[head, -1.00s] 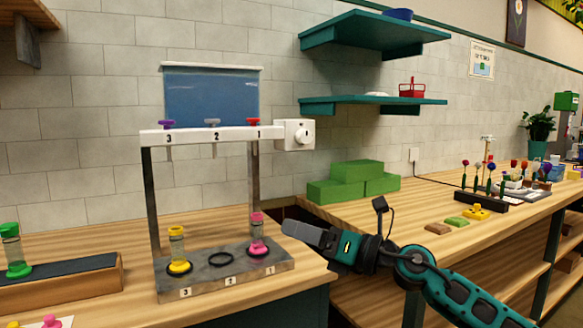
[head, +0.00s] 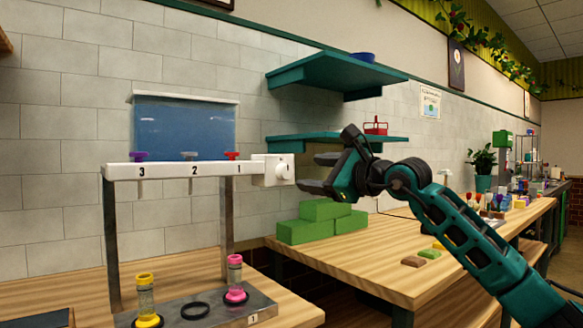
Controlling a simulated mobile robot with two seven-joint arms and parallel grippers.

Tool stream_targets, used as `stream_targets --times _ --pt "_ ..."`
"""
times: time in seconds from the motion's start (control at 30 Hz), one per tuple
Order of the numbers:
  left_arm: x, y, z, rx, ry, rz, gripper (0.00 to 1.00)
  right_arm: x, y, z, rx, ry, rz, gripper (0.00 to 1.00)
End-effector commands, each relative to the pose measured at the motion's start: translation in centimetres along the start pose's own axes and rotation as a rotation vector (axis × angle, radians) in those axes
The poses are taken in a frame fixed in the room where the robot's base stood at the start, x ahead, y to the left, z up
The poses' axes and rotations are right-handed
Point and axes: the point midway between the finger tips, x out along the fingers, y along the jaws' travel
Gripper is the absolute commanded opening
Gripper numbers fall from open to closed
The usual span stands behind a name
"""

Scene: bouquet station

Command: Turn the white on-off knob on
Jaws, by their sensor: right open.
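The white on-off knob (head: 282,171) is a round dial on the white box at the right end of the white dispenser bar (head: 165,171). I see a small gap between the fingertips and the knob, but cannot tell the depth. The knob's exact setting is too small to read. My left gripper is not in view.
Purple, grey and red taps (head: 232,156) top the bar, numbered 3, 2, 1. Below, a yellow-capped vial (head: 145,292) and a pink-capped vial (head: 235,277) stand on the metal base. Green blocks (head: 321,222) lie on the bench behind. Teal shelves (head: 335,72) hang above.

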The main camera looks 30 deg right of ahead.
Motion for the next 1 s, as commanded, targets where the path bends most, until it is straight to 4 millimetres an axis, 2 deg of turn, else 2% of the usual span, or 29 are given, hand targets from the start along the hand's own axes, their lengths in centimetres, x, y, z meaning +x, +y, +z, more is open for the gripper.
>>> stream_targets --times 0.2,0.4,0.57,0.83,1.0 --pt "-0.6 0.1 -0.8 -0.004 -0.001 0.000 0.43 4.3 -0.1 0.2 0.006 -0.004 0.001 0.64" --pt "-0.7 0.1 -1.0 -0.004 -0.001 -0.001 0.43 6.7 -0.1 0.1 0.003 -0.003 0.000 0.64" --pt "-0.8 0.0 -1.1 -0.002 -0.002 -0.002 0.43 7.5 0.0 0.1 0.001 -0.002 0.001 0.64" --pt "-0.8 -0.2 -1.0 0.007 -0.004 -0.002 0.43 7.6 0.0 0.0 0.001 -0.001 0.001 0.64" --pt "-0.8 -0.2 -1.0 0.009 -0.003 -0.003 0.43 7.6 0.1 0.0 0.001 -0.001 0.001 0.50"
